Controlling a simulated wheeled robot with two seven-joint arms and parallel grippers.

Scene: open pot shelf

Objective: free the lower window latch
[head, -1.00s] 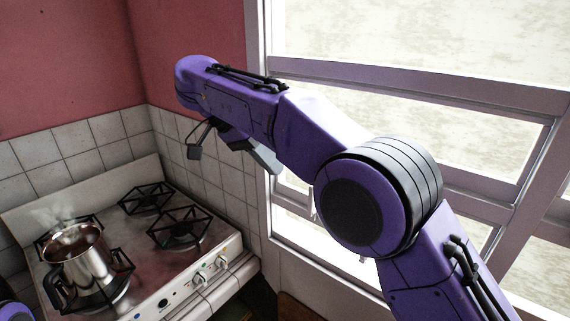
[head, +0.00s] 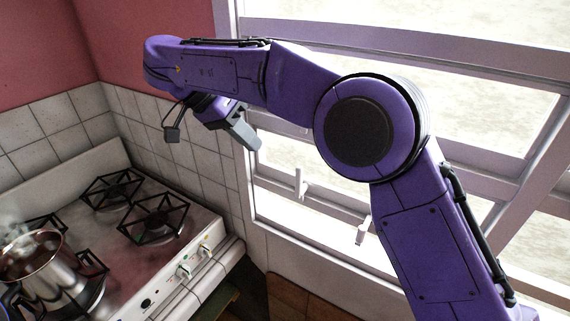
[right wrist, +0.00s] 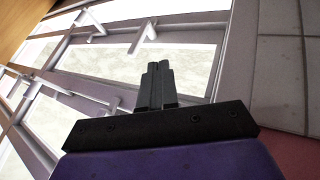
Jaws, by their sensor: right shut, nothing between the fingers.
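The window (head: 400,42) has a pale frame and bright panes. Two small white latch-like handles stand along its lower part: a left one (head: 300,184) and a right one (head: 363,230). I cannot tell which is the lower latch. My right gripper (head: 256,142) is shut and empty near the window's left edge, up and left of the left handle and apart from it. In the right wrist view the shut dark fingers (right wrist: 156,72) point toward the frame; white handles (right wrist: 145,36) show beyond them. My left gripper is out of view.
A white stove (head: 185,245) with black burner grates stands at the left. A steaming metal pot (head: 50,275) sits on it. White tiles (head: 205,165) and a red wall (head: 145,20) flank the window. My right arm crosses in front of the panes.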

